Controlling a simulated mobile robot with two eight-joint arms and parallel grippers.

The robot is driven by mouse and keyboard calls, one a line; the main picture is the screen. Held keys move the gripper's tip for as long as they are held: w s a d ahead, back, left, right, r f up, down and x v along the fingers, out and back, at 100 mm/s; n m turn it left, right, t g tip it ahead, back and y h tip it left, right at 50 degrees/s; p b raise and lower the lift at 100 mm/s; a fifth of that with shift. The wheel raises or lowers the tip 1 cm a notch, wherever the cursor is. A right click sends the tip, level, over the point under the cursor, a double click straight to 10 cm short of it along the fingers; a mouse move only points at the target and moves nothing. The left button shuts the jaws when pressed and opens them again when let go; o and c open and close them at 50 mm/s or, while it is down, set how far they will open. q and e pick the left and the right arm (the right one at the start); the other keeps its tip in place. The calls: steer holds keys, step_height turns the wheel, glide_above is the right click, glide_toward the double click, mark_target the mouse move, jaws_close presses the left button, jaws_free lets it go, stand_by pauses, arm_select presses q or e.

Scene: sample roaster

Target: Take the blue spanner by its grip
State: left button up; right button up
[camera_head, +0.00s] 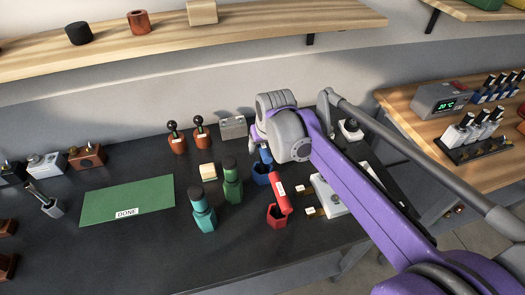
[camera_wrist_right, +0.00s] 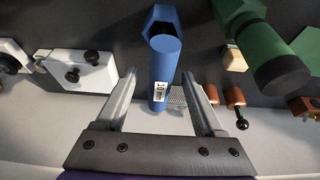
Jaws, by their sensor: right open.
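The blue spanner (camera_wrist_right: 160,75) shows in the right wrist view as a blue cylindrical grip with a white label. Its other end points into a blue hexagonal holder (camera_wrist_right: 160,18). In the head view the blue holder (camera_head: 262,176) stands on the dark bench, and the spanner (camera_head: 266,157) is mostly hidden by my right arm. My right gripper (camera_wrist_right: 160,76) is open, with one finger on each side of the grip and gaps visible on both sides. In the head view the gripper (camera_head: 258,140) is largely covered by its wrist. My left gripper is not in view.
A red tool (camera_head: 280,195) leans in a red holder close in front. Green (camera_head: 231,178) and teal (camera_head: 201,208) tools stand to the left. Two brown-based levers (camera_head: 176,138) and a grey box (camera_head: 233,127) stand behind.

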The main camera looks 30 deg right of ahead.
steer(key=x, duration=0.5)
steer(key=shift+w+r, duration=0.1)
steer(key=shift+w, duration=0.05)
jaws_close()
stand_by(1.2)
